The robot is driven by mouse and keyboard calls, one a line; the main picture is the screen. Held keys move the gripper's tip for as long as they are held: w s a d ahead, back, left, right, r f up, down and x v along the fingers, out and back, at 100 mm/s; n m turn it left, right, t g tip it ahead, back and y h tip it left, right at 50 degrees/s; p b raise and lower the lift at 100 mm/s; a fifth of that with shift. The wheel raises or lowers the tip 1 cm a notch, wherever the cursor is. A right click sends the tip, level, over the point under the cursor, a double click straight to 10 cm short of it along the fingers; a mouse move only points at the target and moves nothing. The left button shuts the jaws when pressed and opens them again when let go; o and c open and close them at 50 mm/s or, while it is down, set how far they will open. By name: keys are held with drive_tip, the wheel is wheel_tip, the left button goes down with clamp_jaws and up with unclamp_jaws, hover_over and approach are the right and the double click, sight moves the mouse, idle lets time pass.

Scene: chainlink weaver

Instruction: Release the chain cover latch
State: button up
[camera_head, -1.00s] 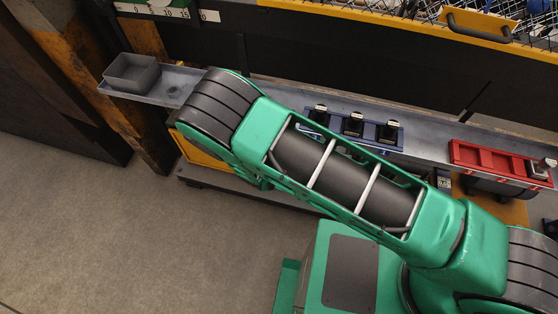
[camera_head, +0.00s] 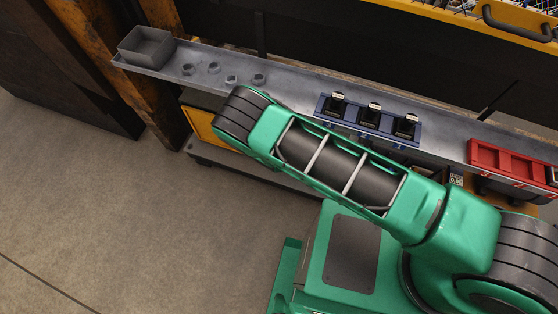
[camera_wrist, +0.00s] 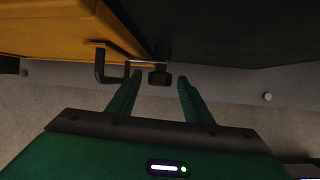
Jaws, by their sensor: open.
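In the wrist view, my gripper (camera_wrist: 159,82) is open, with its two green fingers spread apart and pointing up the picture. A small dark knob-like part (camera_wrist: 160,76), which looks like the latch, shows between the fingertips. I cannot tell whether the fingers touch it. A yellow panel (camera_wrist: 60,22), apparently the chain cover, fills the upper left, with a black bent handle (camera_wrist: 101,66) left of the knob. In the head view, a yellow panel (camera_head: 206,127) shows below the shelf; my arm hides the gripper and the latch there.
A grey metal shelf (camera_head: 290,90) runs above the panel. It bears a grey bin (camera_head: 146,48), several loose nuts (camera_head: 214,68), a blue rack (camera_head: 350,121) with three black pieces and a red tray (camera_head: 512,160). Open floor (camera_head: 100,210) lies at left.

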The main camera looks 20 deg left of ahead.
drive_tip(key=shift+w+f, duration=0.1)
drive_tip(key=shift+f, duration=0.25)
drive_tip(key=shift+c, duration=0.3)
